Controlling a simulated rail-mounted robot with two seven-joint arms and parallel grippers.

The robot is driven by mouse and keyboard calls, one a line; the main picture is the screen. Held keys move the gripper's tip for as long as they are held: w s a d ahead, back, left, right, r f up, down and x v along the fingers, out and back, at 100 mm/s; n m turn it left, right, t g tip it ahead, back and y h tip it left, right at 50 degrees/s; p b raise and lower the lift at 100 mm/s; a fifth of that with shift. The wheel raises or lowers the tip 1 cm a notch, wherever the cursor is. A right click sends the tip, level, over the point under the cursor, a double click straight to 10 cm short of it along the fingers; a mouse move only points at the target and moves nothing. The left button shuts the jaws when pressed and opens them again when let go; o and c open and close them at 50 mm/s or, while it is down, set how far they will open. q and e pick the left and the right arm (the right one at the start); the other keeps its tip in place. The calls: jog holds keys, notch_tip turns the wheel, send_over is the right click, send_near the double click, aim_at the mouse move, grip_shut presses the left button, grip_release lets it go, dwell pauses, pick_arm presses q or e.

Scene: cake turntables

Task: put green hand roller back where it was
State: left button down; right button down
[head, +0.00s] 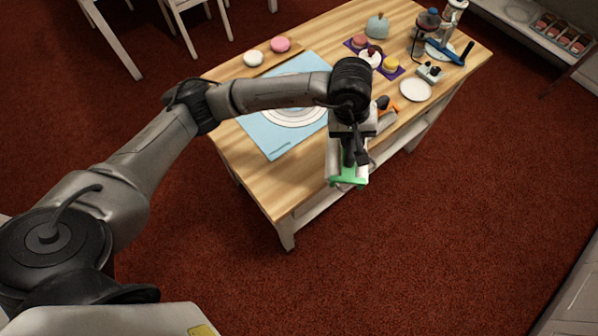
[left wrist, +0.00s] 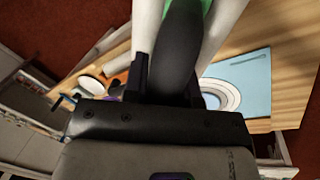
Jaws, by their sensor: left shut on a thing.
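The green hand roller (head: 348,181) is held in my left gripper (head: 348,158), at the table's near edge in the head view. The gripper is shut on its dark handle, which shows large between the fingers in the left wrist view (left wrist: 180,50). A bit of the roller's green part (left wrist: 207,6) shows at the top of that view. The fingers and wrist hide much of the roller, and I cannot tell its height above the table. My right gripper is not in view.
A light blue mat (head: 262,127) with a white round turntable (head: 290,117) lies left of the gripper on the wooden table (head: 290,185). An orange tool (head: 389,105), a white plate (head: 416,90) and purple mats with cakes are on the right. The near left corner is clear.

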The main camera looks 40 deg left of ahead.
pick_arm(q)
jog(key=shift+s, duration=0.2)
jog(key=shift+s+a+f+b, duration=0.2)
jog(key=shift+s+a+f, duration=0.8)
jog(key=shift+a+f, duration=0.65)
jog(key=shift+s+a+f+b, duration=0.25)
jog(key=shift+s+a+f, duration=0.75)
jog(key=shift+a+f, duration=0.65)
jog(key=shift+s+a+f+b, duration=0.2)
jog(key=shift+s+a+f, duration=0.95)
jog(key=shift+f, duration=0.9)
jog(key=shift+w+a, duration=0.1)
jog(key=shift+w, duration=0.05)
jog(key=shift+f+b, duration=0.65)
jog(key=shift+b, duration=0.1)
